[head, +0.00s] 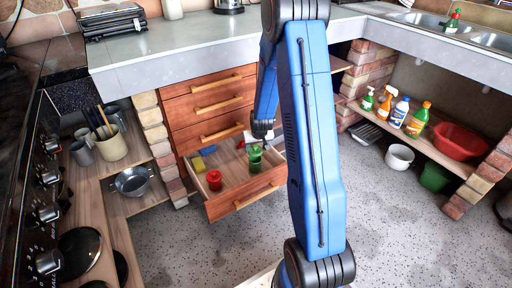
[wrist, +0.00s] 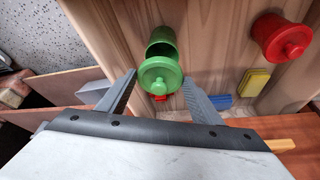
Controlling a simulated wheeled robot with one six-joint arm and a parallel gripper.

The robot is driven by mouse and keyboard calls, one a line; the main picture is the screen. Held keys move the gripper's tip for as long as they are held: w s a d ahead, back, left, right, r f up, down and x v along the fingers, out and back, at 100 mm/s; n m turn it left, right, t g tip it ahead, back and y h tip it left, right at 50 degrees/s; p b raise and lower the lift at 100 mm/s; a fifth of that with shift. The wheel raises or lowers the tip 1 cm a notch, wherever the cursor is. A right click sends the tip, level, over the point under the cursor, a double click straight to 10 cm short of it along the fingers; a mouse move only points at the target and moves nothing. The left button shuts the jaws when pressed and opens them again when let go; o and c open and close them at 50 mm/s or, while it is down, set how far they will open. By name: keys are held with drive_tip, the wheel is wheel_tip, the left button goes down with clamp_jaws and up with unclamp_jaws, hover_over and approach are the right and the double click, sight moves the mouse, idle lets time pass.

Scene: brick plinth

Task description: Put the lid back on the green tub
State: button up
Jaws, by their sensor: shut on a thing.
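The green tub (wrist: 161,40) stands in the open wooden drawer, its dark opening partly showing in the wrist view. It also shows in the head view (head: 255,166). The green lid (wrist: 160,76), round with a knob, is between the fingertips of my gripper (wrist: 160,78). My gripper is shut on the lid. In the wrist view the lid overlaps the near side of the tub's mouth and looks off-centre from it. I cannot tell whether lid and rim touch. In the head view my arm hides part of the gripper.
The open drawer (head: 240,207) also holds a red lidded tub (wrist: 283,38), a yellow block (wrist: 254,80), a blue block (wrist: 220,101) and a small red thing (wrist: 160,98) partly hidden by the lid. Closed drawers rise behind it under the counter (head: 200,55). Speckled floor lies in front.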

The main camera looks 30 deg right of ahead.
sight(256, 152)
drive_tip(key=shift+f, duration=2.25)
drive_tip(key=shift+f, duration=0.15)
idle(0.7)
drive_tip(key=o, duration=1.6)
drive_tip(key=shift+c, duration=0.2)
drive_tip(key=shift+r, duration=3.5)
clamp_jaws()
